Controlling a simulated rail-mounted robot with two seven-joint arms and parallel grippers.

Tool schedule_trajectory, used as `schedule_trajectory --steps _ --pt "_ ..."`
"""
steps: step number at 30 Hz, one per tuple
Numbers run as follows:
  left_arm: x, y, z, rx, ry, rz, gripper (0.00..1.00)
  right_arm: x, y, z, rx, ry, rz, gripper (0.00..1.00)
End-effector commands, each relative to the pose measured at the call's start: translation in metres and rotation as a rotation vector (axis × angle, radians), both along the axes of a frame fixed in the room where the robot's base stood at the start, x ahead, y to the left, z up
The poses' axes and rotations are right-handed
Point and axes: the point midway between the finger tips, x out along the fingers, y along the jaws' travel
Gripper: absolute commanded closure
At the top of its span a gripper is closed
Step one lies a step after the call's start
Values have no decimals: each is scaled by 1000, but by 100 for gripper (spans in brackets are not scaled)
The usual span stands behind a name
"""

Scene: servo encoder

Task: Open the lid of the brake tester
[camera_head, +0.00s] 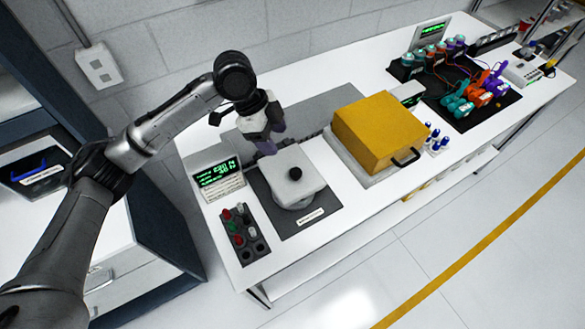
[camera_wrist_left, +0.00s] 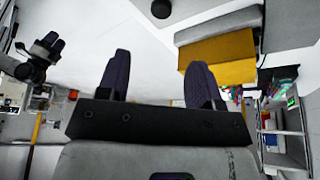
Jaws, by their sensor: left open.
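No readable label says which device is the brake tester. A white housing with a round black knob (camera_head: 295,173) stands on a dark mat; the knob also shows at the top of the left wrist view (camera_wrist_left: 160,8). A yellow box-shaped cover (camera_head: 380,130) with a black front handle (camera_head: 407,157) sits on a white base to its right, closed down. It also shows in the left wrist view (camera_wrist_left: 220,57). My left gripper (camera_head: 271,135) is open and empty behind the white housing, apart from the knob. My right gripper (camera_wrist_left: 48,45) is small in the left wrist view, its jaw state unclear.
A green-text display (camera_head: 216,180) and a button tray (camera_head: 240,236) stand left of the white housing. Blue-capped items (camera_head: 436,138) stand close to the right of the yellow cover. Coloured motors (camera_head: 476,95) lie on a black mat farther right. The wall is behind the table.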

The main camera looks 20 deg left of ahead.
Motion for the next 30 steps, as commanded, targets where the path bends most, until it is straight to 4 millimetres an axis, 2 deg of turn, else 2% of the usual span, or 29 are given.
schedule_trajectory --steps 5,21,30 --pt "2 -2 -9 3 5 3 40 0 1 -2 5 0 -4 57" --pt "6 -38 -96 2 3 2 40 0 3 -12 9 0 -6 57" --pt "8 -48 -120 2 1 3 40 0 0 -14 2 0 -2 57"
